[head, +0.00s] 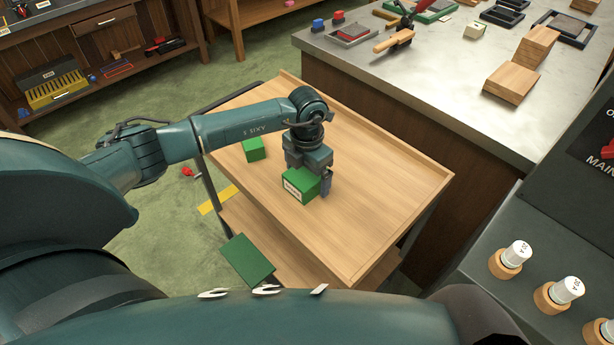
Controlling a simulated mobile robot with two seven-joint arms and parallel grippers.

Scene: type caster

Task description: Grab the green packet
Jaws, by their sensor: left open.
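A green packet (299,186) with a white label on its near side rests on the top of a wooden cart (372,192). My left gripper (309,184) points down right over this packet, with a dark finger showing at the packet's right side. The far finger is partly hidden, and I cannot tell whether the fingers touch the packet. A larger flat green thing (247,260) shows lower down at the cart's near left. My right gripper is not in view.
The cart top has a raised rim and is bare on its right half. A metal-topped bench (440,85) with wooden blocks and tools stands behind it. A dark panel with white-topped fuses (516,254) is at the right. A red item (187,171) lies on the floor.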

